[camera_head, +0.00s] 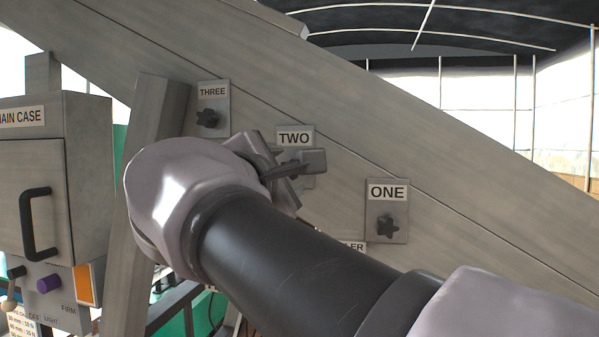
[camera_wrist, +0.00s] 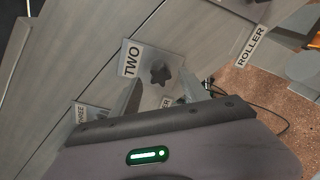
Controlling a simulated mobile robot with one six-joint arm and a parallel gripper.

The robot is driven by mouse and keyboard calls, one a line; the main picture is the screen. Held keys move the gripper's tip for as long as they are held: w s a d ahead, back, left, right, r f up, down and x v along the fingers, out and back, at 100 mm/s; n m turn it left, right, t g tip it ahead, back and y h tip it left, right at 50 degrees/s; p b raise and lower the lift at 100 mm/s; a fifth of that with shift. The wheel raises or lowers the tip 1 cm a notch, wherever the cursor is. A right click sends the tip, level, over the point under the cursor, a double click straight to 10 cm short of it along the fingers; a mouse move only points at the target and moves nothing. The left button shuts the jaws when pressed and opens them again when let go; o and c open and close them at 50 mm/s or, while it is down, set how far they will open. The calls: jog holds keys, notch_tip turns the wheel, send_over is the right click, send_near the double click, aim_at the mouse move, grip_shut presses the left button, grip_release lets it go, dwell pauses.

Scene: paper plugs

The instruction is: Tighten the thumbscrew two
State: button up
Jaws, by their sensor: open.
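Thumbscrew two is a dark star-shaped knob (camera_wrist: 160,73) on a grey plate (camera_wrist: 176,62) labelled TWO, seen in the middle of the wrist view. In the head view its plate (camera_head: 294,138) is on the slanted grey beam, with the knob largely hidden by my gripper. My gripper (camera_head: 293,166) is open and close in front of the plate. The wrist view shows its fingers reaching toward the knob's near side, partly hidden by the gripper body. I cannot tell whether they touch it.
Plate THREE (camera_head: 212,92) with a dark knob is up and left; plate ONE (camera_head: 387,191) with another is down and right. A ROLLER label (camera_wrist: 251,46) is beside the beam. A MAIN CASE box (camera_head: 85,165) with a black handle (camera_head: 27,225) stands at left.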

jog(key=shift+v, duration=0.95)
jog(key=n+p, duration=0.2)
jog(key=r+n+p, duration=0.1)
jog(key=p, duration=0.1)
jog(key=shift+r+n+p, duration=0.2)
jog(key=shift+n+p, duration=0.2)
jog(key=n+p, duration=0.5)
jog(key=shift+f+n+p, duration=0.1)
jog(key=shift+n+p, duration=0.65)
jog(key=shift+n, duration=0.15)
jog(key=shift+f+n, duration=0.65)
jog(key=shift+n, duration=0.05)
